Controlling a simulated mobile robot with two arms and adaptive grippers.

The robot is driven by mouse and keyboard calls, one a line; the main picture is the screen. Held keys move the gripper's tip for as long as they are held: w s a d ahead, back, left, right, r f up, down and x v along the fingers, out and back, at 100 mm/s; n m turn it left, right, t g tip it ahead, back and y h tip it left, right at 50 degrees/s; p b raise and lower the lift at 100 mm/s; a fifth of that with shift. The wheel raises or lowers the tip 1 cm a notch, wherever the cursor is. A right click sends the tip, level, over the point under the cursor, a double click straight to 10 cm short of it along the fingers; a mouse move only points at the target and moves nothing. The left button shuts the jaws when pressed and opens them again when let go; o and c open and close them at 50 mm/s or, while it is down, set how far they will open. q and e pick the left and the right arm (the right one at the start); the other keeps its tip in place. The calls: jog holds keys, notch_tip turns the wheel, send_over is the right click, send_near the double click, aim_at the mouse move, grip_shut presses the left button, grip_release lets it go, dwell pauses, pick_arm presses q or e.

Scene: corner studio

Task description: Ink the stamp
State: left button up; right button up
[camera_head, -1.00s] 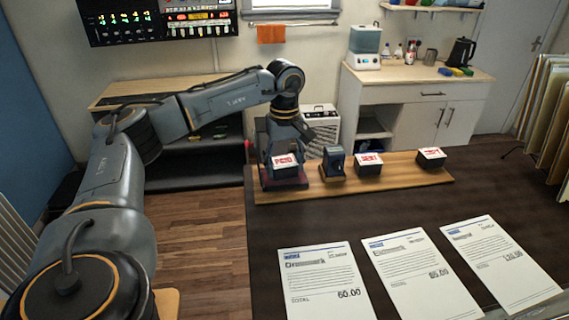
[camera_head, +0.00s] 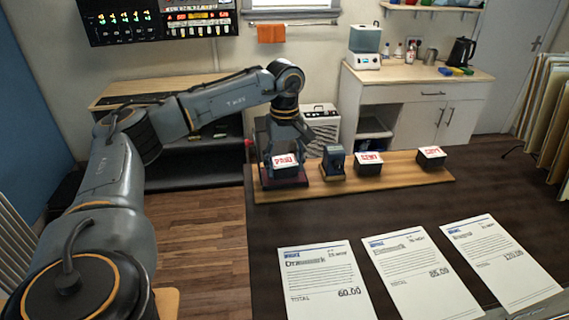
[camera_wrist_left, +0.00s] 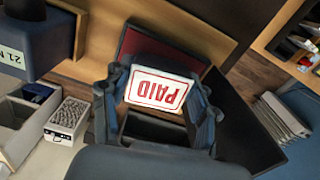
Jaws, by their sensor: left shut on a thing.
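My left gripper (camera_head: 290,140) is shut on the PAID stamp (camera_head: 285,160), a dark block with a white top and red lettering. The stamp is upright at the red ink pad (camera_head: 268,184), at the left end of the wooden board. In the left wrist view the stamp's label (camera_wrist_left: 161,90) sits between the two fingers of my left gripper (camera_wrist_left: 158,110), with the pad's dark red surface (camera_wrist_left: 180,42) around it. The stamp's underside is hidden, so I cannot tell whether it touches the pad. My right gripper is not in view.
The wooden board (camera_head: 400,184) also bears a dark blue stamper (camera_head: 333,163) close beside the pad and two more stamps (camera_head: 368,164) (camera_head: 431,158). Three invoices (camera_head: 322,280) (camera_head: 420,272) (camera_head: 500,262) lie on the dark table (camera_head: 470,195) in front. Bare table separates board and papers.

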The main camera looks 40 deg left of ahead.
pick_arm(q)
jog(key=shift+r+p, duration=0.9)
jog(key=shift+r, duration=0.05)
jog(key=shift+r+p, duration=2.1)
jog(key=shift+r, duration=0.7)
